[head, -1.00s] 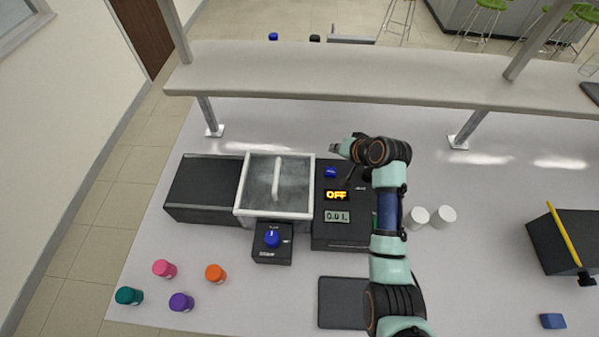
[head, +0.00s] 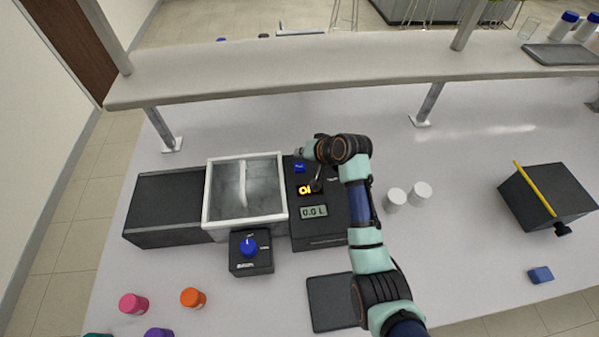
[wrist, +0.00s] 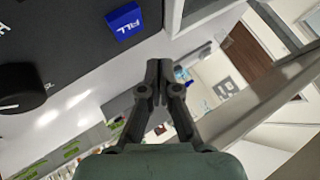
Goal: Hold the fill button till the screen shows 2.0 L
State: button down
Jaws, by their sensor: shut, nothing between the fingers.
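The blue FILL button (head: 299,167) sits at the top of the black control box (head: 325,226); in the wrist view it (wrist: 124,20) lies up and left of my fingertips, apart from them. The box's grey screen (head: 314,212) reads 0.0 L.
Two white-capped containers (head: 409,194) stand right of my arm. A shelf (head: 300,75) spans the back. Coloured jars (head: 193,298) stand front left.

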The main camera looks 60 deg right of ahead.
aim_at(296, 163)
jog(key=shift+f+b, duration=0.5)
jog(key=shift+f, duration=1.2)
jog(key=shift+f, duration=0.45)
jog(key=shift+f, duration=0.45)
dwell(5.4)
